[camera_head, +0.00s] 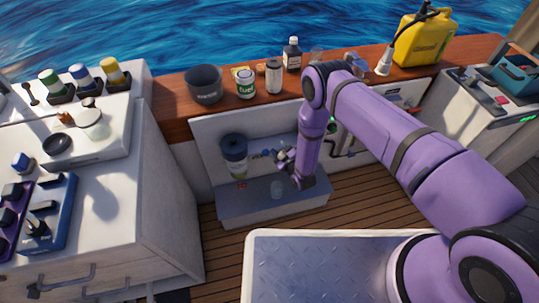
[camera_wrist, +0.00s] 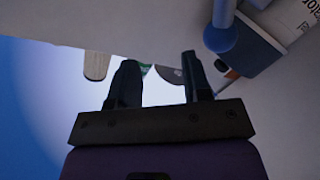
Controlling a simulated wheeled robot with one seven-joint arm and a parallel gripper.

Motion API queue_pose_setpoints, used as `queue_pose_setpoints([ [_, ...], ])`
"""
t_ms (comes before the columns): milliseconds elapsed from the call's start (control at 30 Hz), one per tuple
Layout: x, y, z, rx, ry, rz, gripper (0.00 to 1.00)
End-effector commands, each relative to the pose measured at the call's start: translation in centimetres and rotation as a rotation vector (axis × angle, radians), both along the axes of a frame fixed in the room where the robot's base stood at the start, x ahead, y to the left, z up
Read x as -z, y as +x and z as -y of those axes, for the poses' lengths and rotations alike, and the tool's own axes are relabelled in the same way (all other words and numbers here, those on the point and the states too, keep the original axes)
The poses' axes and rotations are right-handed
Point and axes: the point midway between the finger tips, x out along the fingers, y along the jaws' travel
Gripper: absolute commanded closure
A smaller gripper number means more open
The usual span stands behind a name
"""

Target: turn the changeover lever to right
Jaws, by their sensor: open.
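The filter unit (camera_head: 234,150), with a dark blue top and a paler lower bowl, is mounted on the white wall of the open hatch. A small blue part (camera_head: 267,153), which looks like the changeover lever, sticks out just right of it. In the wrist view a blue rod with a rounded end (camera_wrist: 221,32) shows at upper right, beside the lettered white housing (camera_wrist: 298,17). My gripper (camera_head: 280,155) is close to the right of this part. Its two dark fingers (camera_wrist: 160,78) are apart, with nothing held. The rod appears outside the fingers, to their right. Contact cannot be told.
White counters stand left and right.

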Motion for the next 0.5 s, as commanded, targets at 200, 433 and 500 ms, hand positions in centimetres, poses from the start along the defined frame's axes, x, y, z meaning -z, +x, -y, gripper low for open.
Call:
queue_pose_setpoints([
  [200, 5.4, -5.7, 0.9, -0.019, 0.004, 0.064, 0.56],
  [433, 6.8, -7.4, 1.2, -0.023, 0.008, 0.094, 0.56],
  [500, 6.8, -7.1, 1.0, -0.024, 0.009, 0.096, 0.56],
])
